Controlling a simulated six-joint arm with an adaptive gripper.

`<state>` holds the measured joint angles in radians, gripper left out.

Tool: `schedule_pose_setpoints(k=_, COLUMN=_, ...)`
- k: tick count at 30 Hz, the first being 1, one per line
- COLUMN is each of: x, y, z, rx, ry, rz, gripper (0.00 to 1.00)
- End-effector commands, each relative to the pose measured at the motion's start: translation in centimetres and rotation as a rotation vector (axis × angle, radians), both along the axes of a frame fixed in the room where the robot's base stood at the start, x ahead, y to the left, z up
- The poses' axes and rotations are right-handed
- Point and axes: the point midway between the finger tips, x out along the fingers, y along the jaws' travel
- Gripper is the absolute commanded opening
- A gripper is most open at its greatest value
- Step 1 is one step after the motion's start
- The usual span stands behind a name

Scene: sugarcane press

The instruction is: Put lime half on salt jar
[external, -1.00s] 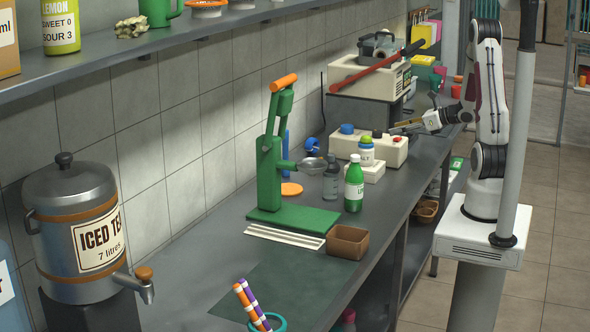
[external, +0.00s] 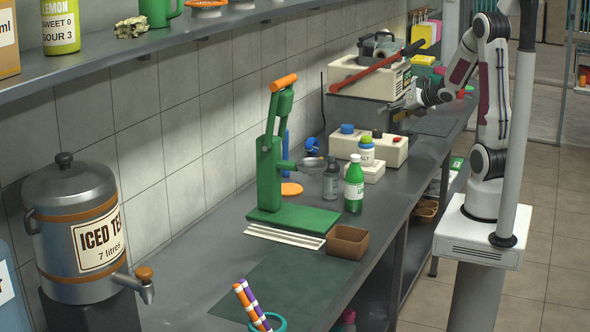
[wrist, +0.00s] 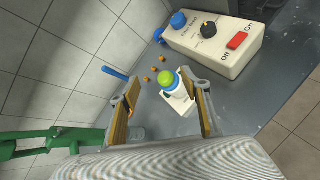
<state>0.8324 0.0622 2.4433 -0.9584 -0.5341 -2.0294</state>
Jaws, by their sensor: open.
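The white jar with a blue band (external: 366,158), which looks like the salt jar, stands upright on a small white block. A yellow-green rounded piece (external: 366,140), which looks like the lime half, sits on top of the jar. In the wrist view, the green piece (wrist: 168,78) covers the middle of the blue jar top (wrist: 175,91). My gripper (external: 399,108) is open and empty, raised behind and right of the jar. In the wrist view, the jar shows between the spread fingers of my gripper (wrist: 166,97), apart from both.
A cream control box (external: 385,149) with knobs and a red switch stands just behind the jar. A green press (external: 268,175), a grey bottle (external: 331,178) and a green bottle (external: 354,185) stand nearer the camera. The wall borders the counter's left side.

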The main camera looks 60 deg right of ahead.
Motion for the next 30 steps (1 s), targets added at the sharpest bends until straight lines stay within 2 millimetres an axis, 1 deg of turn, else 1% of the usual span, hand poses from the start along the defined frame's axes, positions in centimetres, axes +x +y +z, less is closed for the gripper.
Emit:
schedule_pose_setpoints(k=1, x=0.1, y=0.5, z=0.8, rx=0.036, ry=-0.011, rz=-0.041, gripper=0.47)
schedule_pose_setpoints(k=3, x=0.1, y=1.0, z=1.5, rx=0.102, ry=-0.025, rz=-0.115, gripper=0.47)
schedule_pose_setpoints(k=8, x=-0.5, y=2.5, z=3.0, rx=0.258, ry=-0.065, rz=-0.281, gripper=0.47)
schedule_pose_setpoints(k=14, x=-1.6, y=5.0, z=4.6, rx=0.472, ry=-0.127, rz=-0.484, gripper=0.47)
schedule_pose_setpoints(k=23, x=-4.4, y=10.0, z=6.0, rx=0.822, ry=-0.213, rz=-0.783, gripper=0.47)
schedule_pose_setpoints(k=30, x=-7.5, y=14.8, z=6.3, rx=1.116, ry=-0.251, rz=-1.018, gripper=0.47)
